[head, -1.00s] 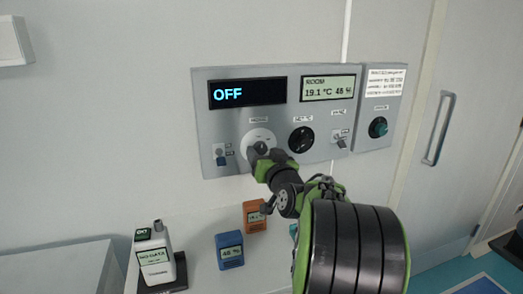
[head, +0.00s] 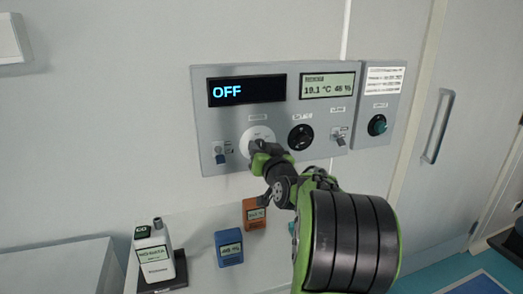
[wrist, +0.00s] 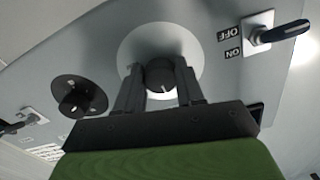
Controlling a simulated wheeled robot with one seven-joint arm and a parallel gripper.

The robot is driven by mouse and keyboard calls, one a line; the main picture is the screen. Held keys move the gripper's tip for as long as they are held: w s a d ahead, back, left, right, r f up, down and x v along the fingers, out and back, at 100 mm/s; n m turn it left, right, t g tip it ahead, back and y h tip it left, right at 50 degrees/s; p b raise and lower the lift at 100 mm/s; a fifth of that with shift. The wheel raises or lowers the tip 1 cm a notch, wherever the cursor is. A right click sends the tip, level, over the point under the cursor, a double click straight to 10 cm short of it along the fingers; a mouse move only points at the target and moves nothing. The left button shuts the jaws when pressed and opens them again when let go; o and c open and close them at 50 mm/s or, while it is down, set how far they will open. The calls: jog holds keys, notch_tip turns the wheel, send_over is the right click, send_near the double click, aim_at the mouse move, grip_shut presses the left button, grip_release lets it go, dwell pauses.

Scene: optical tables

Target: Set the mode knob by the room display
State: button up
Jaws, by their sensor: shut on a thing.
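The mode knob is a dark knob on a round white dial (head: 256,134) at the lower middle of the grey wall panel (head: 232,118). In the wrist view the knob (wrist: 161,77) sits between the two fingers of my gripper (wrist: 160,85), with a pale pointer mark on its face. My gripper (head: 258,148) is shut on the knob and hides much of it in the head view. The room display (head: 327,86) at the panel's upper right reads 19.1 °C and 46 %. The black mode display (head: 246,90) reads OFF in blue.
A second black knob (head: 301,137) and a toggle switch (head: 338,137) are right of the dial. An ON/OFF toggle (head: 220,153) is at its left. Blue (head: 229,247) and orange (head: 254,214) devices stand below.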

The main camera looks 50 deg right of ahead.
jog(key=shift+m, duration=0.3)
jog(key=m+p, duration=0.3)
jog(key=m, duration=1.4)
jog(key=shift+a+r+m+p, duration=0.1)
jog(key=shift+r+m+p, duration=0.05)
jog(key=shift+m+p, duration=0.2)
jog(key=m+p, duration=0.3)
jog(key=m, duration=0.2)
jog(key=shift+m, duration=0.25)
jog(key=o, duration=1)
jog(key=shift+o, duration=0.2)
